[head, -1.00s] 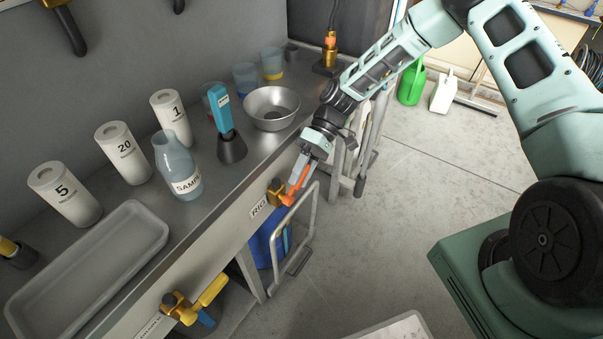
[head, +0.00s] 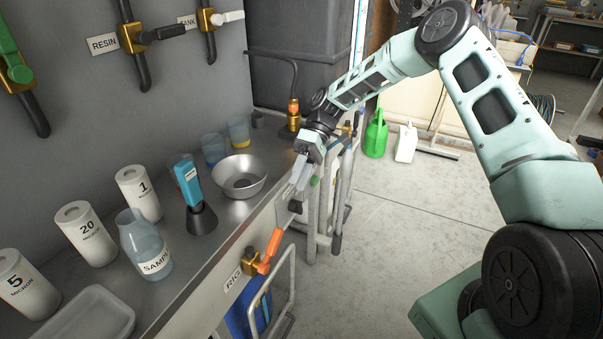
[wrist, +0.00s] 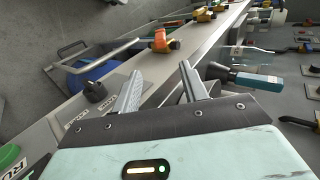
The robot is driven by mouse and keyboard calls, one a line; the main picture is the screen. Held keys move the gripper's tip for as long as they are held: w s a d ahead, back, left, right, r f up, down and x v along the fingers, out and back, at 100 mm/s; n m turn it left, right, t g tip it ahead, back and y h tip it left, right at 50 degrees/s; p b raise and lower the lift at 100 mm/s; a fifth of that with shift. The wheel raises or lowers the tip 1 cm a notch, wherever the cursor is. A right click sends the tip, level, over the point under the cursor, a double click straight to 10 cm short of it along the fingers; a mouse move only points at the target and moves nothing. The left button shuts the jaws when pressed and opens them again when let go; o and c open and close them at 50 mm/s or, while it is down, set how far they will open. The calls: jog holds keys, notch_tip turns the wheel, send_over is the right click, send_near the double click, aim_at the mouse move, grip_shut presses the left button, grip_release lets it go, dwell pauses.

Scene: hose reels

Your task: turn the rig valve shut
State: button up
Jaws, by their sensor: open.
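The rig valve (head: 250,263) has a brass body and an orange handle (head: 271,248). It sits on the bench's front face beside a RIG label (head: 232,280). Its handle points up and right in the head view, roughly along the bench edge. My gripper (head: 297,192) is past the valve to the right, near a black knob on the bench front, apart from the orange handle. In the wrist view the two fingers (wrist: 160,76) are spread with nothing between them. The rig valve (wrist: 160,42) shows beyond the fingertips there.
A cart rail (head: 270,287) and a blue container (head: 240,315) are below the valve.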

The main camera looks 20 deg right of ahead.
jog(key=shift+w+d+r, duration=0.25)
jog(key=shift+d+r, duration=0.1)
